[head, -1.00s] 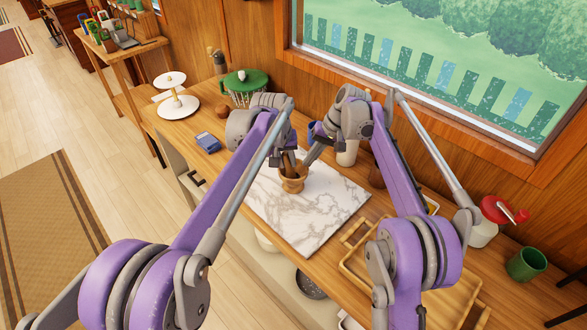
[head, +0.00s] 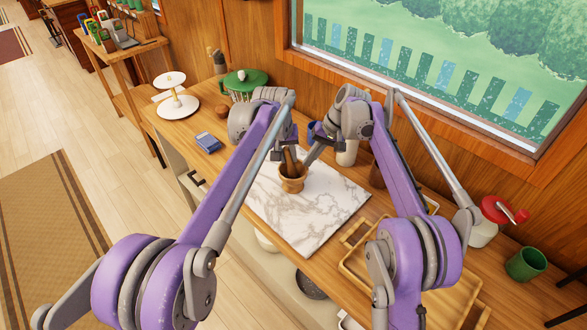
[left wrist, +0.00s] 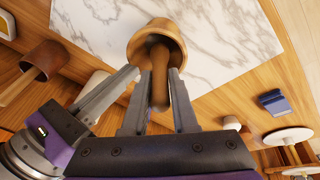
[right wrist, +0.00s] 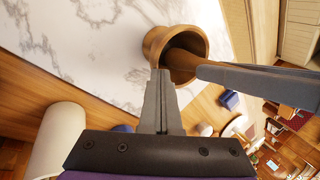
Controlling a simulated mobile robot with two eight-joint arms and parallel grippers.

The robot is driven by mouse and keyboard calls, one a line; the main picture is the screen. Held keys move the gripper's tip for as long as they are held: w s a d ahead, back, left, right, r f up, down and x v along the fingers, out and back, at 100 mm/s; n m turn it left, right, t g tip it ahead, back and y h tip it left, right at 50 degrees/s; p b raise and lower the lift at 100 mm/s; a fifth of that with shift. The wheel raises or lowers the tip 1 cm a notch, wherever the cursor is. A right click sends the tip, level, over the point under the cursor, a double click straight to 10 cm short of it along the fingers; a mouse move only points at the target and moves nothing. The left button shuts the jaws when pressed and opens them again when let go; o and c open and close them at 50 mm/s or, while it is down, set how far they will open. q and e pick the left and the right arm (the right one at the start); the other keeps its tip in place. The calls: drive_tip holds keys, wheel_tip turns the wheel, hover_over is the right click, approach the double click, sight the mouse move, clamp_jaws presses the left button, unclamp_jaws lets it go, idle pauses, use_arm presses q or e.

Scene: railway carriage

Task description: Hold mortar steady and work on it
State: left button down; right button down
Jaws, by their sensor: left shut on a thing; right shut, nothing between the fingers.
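The wooden mortar (head: 292,185) stands on the white marble slab (head: 310,208). It also shows in the left wrist view (left wrist: 150,35) and the right wrist view (right wrist: 152,46). The brown pestle (left wrist: 160,75) stands in it, leaning, its lower end hidden inside the mortar. My left gripper (left wrist: 160,90) is shut on the pestle's upper part, above the mortar's mouth. My right gripper (right wrist: 157,75) is shut and empty, its fingertips at the mortar's rim on the right side in the head view. Whether they touch the rim is unclear.
A blue box (head: 207,142), a white tiered stand (head: 177,100) and a green-topped container (head: 245,82) stand left and behind. A wooden tray (head: 365,265) lies front right, near a red-topped jar (head: 490,220) and green cup (head: 525,264). Bare marble surrounds the mortar's front.

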use_arm(q)
drive_tip(key=shift+s+d+r, duration=0.1)
drive_tip(key=shift+s+r, duration=0.15)
drive_tip(key=shift+r, duration=4.5)
